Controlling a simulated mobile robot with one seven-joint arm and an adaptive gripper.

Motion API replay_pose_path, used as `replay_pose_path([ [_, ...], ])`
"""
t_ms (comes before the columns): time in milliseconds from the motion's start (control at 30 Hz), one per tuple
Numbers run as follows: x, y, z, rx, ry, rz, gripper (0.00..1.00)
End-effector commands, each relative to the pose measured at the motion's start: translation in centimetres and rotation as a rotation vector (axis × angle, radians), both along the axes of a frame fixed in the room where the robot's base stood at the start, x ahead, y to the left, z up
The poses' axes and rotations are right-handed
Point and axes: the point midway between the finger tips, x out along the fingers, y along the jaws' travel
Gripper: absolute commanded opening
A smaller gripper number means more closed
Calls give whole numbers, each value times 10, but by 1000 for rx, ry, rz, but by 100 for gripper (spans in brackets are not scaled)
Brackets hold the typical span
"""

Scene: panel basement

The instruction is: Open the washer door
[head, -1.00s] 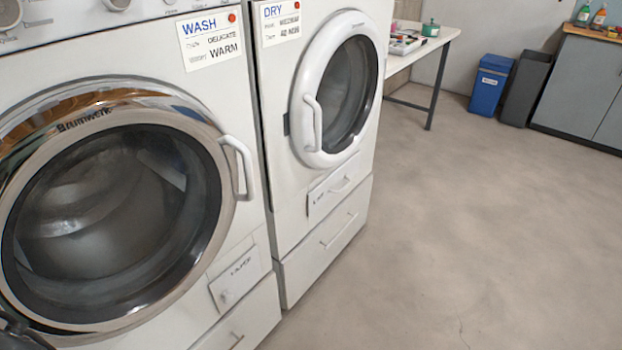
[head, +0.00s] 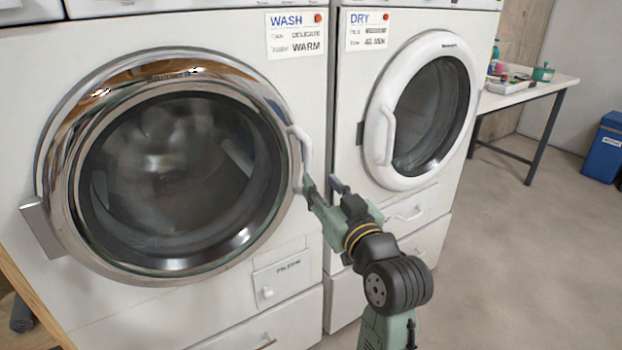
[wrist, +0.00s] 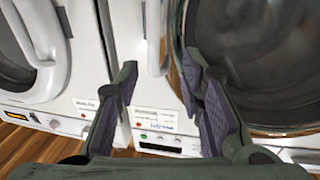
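The washer (head: 190,25) is the left white machine, under the WASH card. Its round door (head: 165,165), with a chrome ring and dark glass, looks closed. A white curved handle (head: 302,147) is on the door's right edge, and a hinge block (head: 42,228) on its left. My gripper (head: 322,183) is open near the handle's lower end; one finger overlaps it in the head view. In the wrist view the handle (wrist: 153,38) appears between the open fingers of my gripper (wrist: 158,75), beyond their tips. I cannot tell whether they touch.
The dryer (head: 415,30) stands close on the right, with its own white door handle (head: 380,135). Drawers (head: 282,278) lie below the machines. A table (head: 525,92) with small items and a blue bin (head: 606,150) stand farther right. Open floor (head: 530,250) lies at right.

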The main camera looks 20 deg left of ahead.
Motion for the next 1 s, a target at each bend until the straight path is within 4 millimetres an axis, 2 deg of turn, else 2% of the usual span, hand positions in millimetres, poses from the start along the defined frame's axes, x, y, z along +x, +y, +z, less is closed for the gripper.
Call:
replay_pose_path([
  [67,3,-8,-10,-13,25,-7,36],
  [167,9,-4,-11,-17,33,-5,36],
  [600,67,49,-10,-17,30,-4,36],
  [700,76,55,-10,-16,31,-6,36],
  [1000,84,62,-11,-16,29,-6,36],
])
